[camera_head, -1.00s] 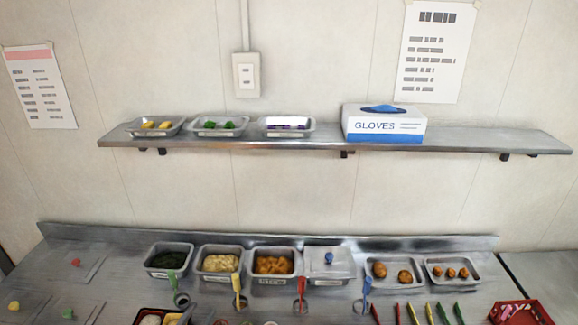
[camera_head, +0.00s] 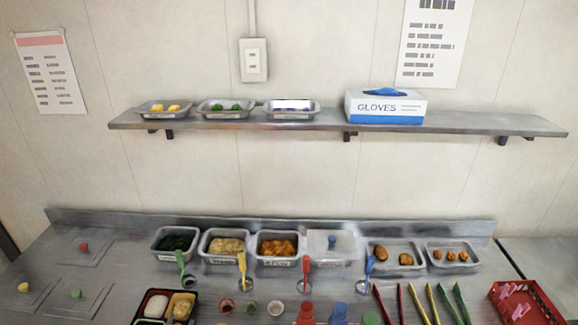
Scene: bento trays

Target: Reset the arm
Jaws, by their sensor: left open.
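Neither of my grippers and no part of my arms can be seen in the head view. The steel counter (camera_head: 120,285) lies below. Along the back of the counter stand steel food pans: dark greens (camera_head: 176,243), pale food (camera_head: 226,246), orange-brown food (camera_head: 277,247), a lidded pan (camera_head: 332,262), and two shallow trays with brown round items (camera_head: 380,254) and smaller ones (camera_head: 449,257). Ladles with coloured handles, such as the yellow one (camera_head: 242,267), stand before them.
Coloured tongs (camera_head: 405,303) lie at the front right, beside a red basket (camera_head: 528,300). Small cups (camera_head: 250,307) and red and blue bottles (camera_head: 306,314) stand at the front. A wall shelf (camera_head: 470,123) carries three small trays and a glove box (camera_head: 385,107). Counter at far left holds flat sheets with knobs.

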